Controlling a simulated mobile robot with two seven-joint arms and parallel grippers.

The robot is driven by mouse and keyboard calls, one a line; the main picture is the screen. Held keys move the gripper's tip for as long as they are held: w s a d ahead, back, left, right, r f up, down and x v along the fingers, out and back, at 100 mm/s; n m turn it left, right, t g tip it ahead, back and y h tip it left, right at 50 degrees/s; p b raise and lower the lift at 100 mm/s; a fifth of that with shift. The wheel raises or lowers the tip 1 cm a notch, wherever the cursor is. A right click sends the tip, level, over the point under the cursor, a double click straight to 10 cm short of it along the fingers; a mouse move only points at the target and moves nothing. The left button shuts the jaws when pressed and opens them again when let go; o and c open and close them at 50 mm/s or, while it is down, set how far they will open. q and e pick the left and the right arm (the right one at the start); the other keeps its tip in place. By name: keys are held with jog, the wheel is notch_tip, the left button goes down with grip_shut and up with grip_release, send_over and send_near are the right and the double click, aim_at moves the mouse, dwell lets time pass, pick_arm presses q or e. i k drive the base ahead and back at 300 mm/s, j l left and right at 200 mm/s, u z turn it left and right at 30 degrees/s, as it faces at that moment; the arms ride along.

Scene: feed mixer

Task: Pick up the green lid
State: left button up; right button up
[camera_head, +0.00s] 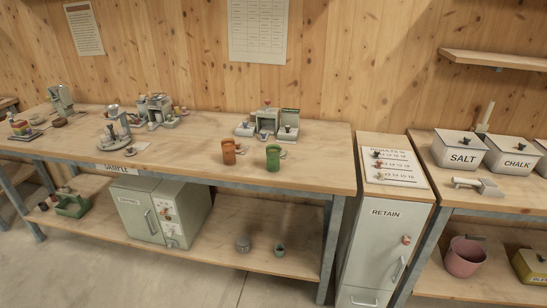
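A green canister (273,158) stands upright near the front edge of the wooden workbench, right of its middle. A small flat greenish piece (283,153) shows at its right side; it is too small to tell whether this is the green lid, a handle or something else. An orange canister (228,152) stands to the left of the green one, with a small orange-brown piece (240,149) at its right side. Neither of my grippers is in view.
The workbench (320,162) is bare to the right of the green canister. Grey-green devices (267,121) stand behind it. A RETAIN cabinet (375,235) adjoins the bench on the right, then a table with SALT (460,150) and CHALK (512,155) bins. Floor in front is clear.

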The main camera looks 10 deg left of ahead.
aim_at(272, 150)
jog(key=i+j+z, duration=0.35)
jog(key=j, duration=0.4)
jog(key=i+j+z, duration=0.2)
jog(key=i+j, duration=0.1)
jog(key=j, duration=0.1)
